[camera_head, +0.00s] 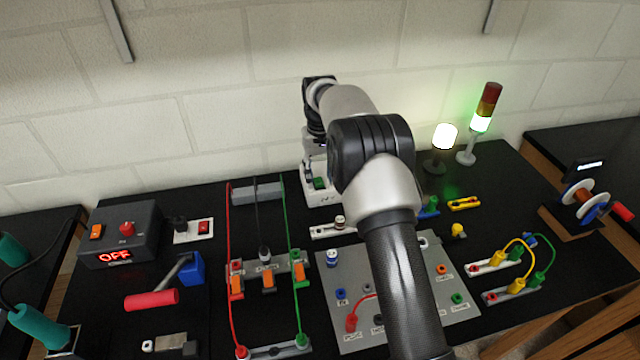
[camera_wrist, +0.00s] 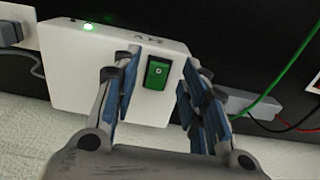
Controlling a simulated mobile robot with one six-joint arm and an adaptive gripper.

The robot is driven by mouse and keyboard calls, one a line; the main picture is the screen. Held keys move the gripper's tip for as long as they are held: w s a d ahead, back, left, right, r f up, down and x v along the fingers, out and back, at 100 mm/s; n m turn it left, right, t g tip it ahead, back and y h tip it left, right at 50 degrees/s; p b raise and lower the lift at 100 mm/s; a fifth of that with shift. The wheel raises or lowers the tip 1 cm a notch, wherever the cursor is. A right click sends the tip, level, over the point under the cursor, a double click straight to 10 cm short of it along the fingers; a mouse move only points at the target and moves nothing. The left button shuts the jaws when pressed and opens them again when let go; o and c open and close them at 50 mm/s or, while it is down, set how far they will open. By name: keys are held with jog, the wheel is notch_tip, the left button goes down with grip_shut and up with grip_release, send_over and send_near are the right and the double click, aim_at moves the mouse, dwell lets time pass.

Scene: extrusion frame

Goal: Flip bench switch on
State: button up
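The bench switch is a green rocker (camera_wrist: 157,74) with a white mark, set in a white box (camera_wrist: 75,60). A small green light (camera_wrist: 88,27) glows on the box. In the head view the white box (camera_head: 325,197) stands at the back of the bench, with the green rocker (camera_head: 319,183) on it. In the wrist view my gripper (camera_wrist: 160,60) is open and empty, one blue-padded finger on each side of the rocker. I cannot tell whether the fingers touch the box. In the head view my arm reaches over the bench and the fingertips are hard to make out.
Left are a control box (camera_head: 122,236) reading OFF, a power strip (camera_head: 194,231) with a red switch, and a red-handled lever (camera_head: 151,299). A grey wiring panel (camera_head: 345,280) lies partly under my arm. A lit lamp (camera_head: 445,136) and signal tower (camera_head: 481,124) stand right.

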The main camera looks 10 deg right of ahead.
jog(key=shift+f, duration=1.05)
jog(key=shift+c, duration=0.6)
grip_shut()
